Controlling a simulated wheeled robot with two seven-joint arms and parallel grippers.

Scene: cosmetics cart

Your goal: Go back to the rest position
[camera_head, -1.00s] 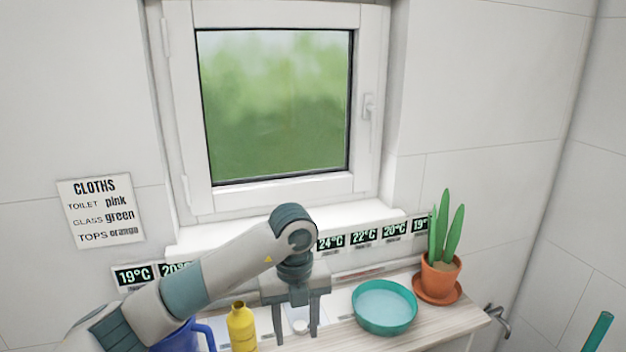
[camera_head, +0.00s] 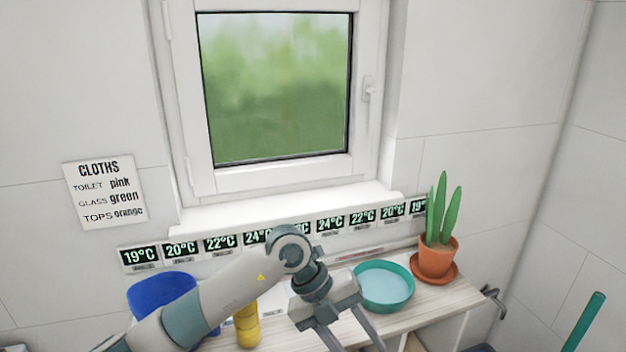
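My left arm comes in from the lower left, and my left gripper (camera_head: 354,338) hangs over the front of the wooden shelf (camera_head: 432,298). Its two fingers are spread apart, and I see nothing held between them. The fingertips run to the bottom edge of the picture. My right gripper is not in view.
A blue bucket (camera_head: 160,290) and a yellow bottle (camera_head: 247,328) stand by my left arm, partly hidden by it. A teal bowl (camera_head: 384,303) is right of the gripper. A potted plant (camera_head: 434,257) stands at the right end. A window (camera_head: 278,90) is behind.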

